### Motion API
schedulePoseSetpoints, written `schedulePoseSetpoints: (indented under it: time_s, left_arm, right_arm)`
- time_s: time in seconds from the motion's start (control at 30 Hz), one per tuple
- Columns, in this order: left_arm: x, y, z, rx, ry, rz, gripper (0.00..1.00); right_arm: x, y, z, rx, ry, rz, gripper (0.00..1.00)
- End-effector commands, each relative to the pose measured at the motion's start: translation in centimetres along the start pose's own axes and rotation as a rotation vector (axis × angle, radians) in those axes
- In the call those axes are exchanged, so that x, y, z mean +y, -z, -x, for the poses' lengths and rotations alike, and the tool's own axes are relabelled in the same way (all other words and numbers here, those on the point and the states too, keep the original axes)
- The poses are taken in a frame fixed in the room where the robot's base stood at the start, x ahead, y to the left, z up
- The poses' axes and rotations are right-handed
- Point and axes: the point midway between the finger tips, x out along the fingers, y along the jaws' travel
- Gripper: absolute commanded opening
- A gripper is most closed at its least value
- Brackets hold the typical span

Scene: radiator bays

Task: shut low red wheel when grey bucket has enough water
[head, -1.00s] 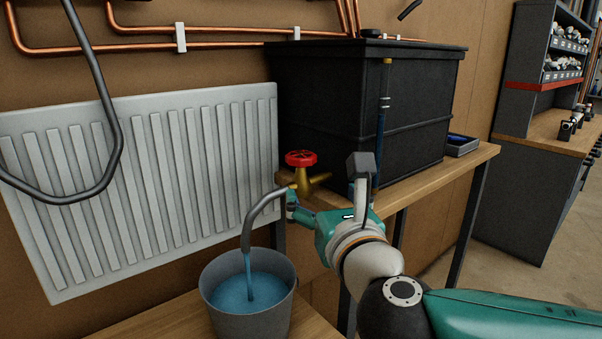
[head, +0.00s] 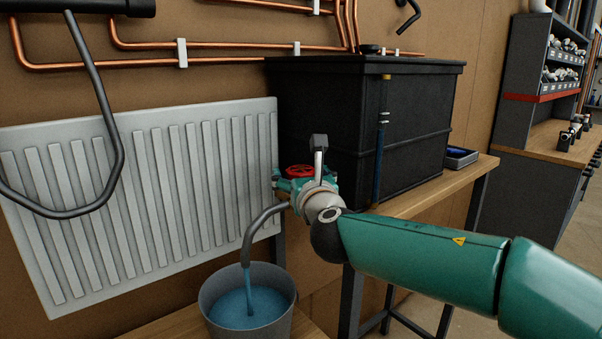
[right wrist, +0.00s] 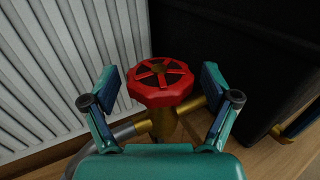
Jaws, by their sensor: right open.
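The low red wheel (head: 300,171) sits on a brass valve in front of the black tank. In the right wrist view the wheel (right wrist: 160,83) lies between and just beyond the fingers of my right gripper (right wrist: 160,100), which is open with one finger on each side. In the head view my right gripper (head: 305,185) partly hides the valve. Blue water (head: 250,306) runs from the grey spout (head: 258,232) into the grey bucket (head: 212,290), and the surface stands below the rim. My left gripper is not in view.
A white radiator (head: 150,190) is on the wall at left, close to the valve. The black tank (head: 415,125) stands on a wooden bench behind the wheel. Copper pipes (head: 230,44) run above. A dark bent tube (head: 100,100) hangs in front of the radiator.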

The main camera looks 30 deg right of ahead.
Motion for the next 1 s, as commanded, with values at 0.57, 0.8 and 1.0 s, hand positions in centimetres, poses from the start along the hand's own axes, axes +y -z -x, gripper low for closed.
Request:
schedulePoseSetpoints:
  time_s: [0.57,0.8,1.0]
  left_arm:
    - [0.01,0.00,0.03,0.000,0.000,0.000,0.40]
    - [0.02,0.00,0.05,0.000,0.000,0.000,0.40]
    - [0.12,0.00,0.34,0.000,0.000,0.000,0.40]
  right_arm:
    - [0.00,-0.02,-0.29,-0.001,0.000,0.000,0.47]
    - [0.00,-0.03,-0.29,-0.001,0.002,0.000,0.26]
    - [0.12,-0.06,-0.30,0.000,0.037,0.001,0.26]
